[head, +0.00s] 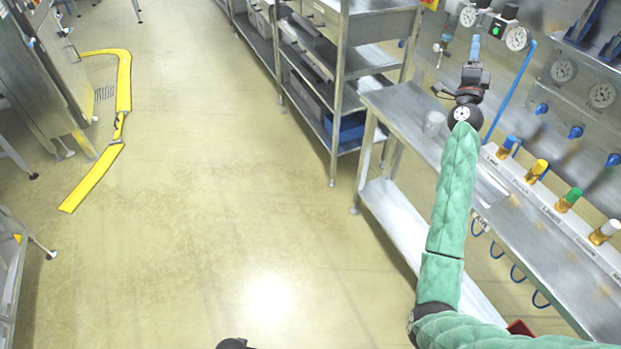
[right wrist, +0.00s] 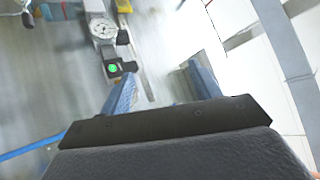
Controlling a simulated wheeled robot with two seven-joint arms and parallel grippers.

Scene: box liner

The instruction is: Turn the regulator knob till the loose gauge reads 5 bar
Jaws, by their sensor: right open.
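A regulator assembly hangs on the wall panel at the top right of the head view, with one round white gauge (head: 468,16) and another white gauge (head: 516,38). A dark block with a green light (head: 495,30) sits between them. Their needles are too small to read, and I cannot tell the knob clearly. My right gripper (head: 475,42) is open and empty, just below and left of this assembly. My left gripper is out of view.
A steel bench (head: 410,112) runs below the panel, with a clear cup (head: 433,124) on it. A blue hose (head: 508,92) hangs near my gripper. A steel shelf (head: 338,95) stands left; the floor is open.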

